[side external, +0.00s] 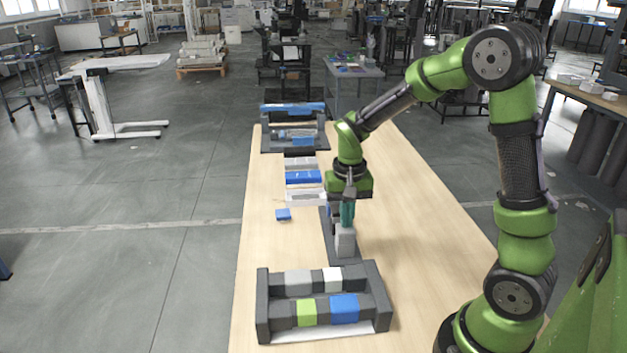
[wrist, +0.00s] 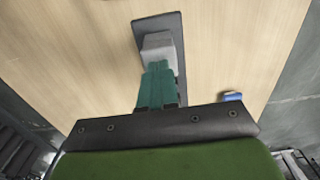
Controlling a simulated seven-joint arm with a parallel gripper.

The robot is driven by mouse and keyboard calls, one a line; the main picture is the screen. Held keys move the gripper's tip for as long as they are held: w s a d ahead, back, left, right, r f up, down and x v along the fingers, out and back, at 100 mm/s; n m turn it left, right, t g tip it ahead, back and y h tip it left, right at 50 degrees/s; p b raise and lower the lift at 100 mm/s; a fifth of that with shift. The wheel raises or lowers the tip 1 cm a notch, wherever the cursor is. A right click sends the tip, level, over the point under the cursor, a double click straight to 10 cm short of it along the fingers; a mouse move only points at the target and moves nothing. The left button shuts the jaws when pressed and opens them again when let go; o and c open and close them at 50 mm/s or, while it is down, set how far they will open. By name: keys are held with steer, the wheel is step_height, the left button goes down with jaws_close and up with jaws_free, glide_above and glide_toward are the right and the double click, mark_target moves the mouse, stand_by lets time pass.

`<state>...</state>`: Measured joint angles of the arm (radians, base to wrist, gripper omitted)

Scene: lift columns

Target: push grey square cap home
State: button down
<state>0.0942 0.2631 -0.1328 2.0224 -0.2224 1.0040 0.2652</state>
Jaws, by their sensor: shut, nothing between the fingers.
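A grey square cap (side external: 345,241) sits upright on a dark flat base (side external: 351,257) in the middle of the table. It also shows in the wrist view (wrist: 158,45). My gripper (side external: 347,222) points down at the cap with its teal fingers shut and empty. In the wrist view the fingertips (wrist: 158,66) are at the cap's near edge and overlap it. I cannot tell whether they touch its top. What is under the cap is hidden.
A dark rack (side external: 263,305) with grey, white, green and blue blocks stands at the front. A small blue block (side external: 283,214) lies left of the base. White and blue pieces (side external: 303,177) and another rack (side external: 266,141) are farther back. The table's right side is clear.

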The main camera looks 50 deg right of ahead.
step_height(320, 180, up, 8)
steer(key=shift+r, duration=0.25)
stand_by(0.5)
